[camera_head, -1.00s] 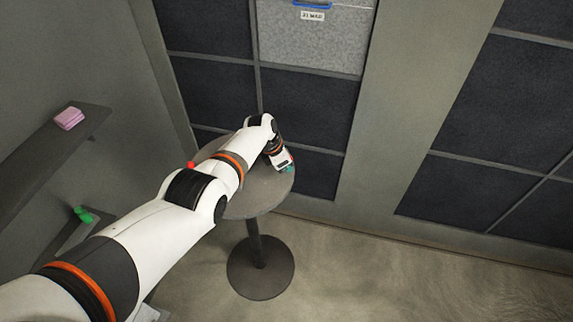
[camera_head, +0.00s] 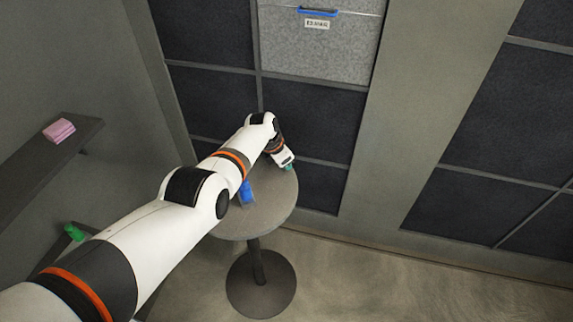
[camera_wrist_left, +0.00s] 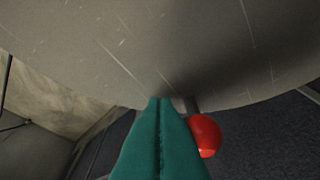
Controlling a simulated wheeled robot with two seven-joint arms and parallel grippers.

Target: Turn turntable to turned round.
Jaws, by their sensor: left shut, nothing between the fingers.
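The turntable (camera_head: 270,217) is a round grey top on a single post with a round foot. A blue object (camera_head: 246,193) stands on it beside my arm, partly hidden by the arm. My left gripper (camera_head: 289,167) is at the top's right far edge, its teal fingers shut and empty. In the left wrist view the shut fingers (camera_wrist_left: 160,105) point at the rim of the grey top (camera_wrist_left: 160,50). A red ball knob (camera_wrist_left: 205,135) on a short dark stem sits at the rim just right of them; contact is unclear. My right gripper is not in view.
A wall shelf (camera_head: 45,165) with a pink folded item (camera_head: 59,131) is at left, with a green object (camera_head: 74,232) lower down. Dark panels and a grey drawer front (camera_head: 320,50) with a blue handle stand behind. The floor (camera_head: 400,285) at right is clear.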

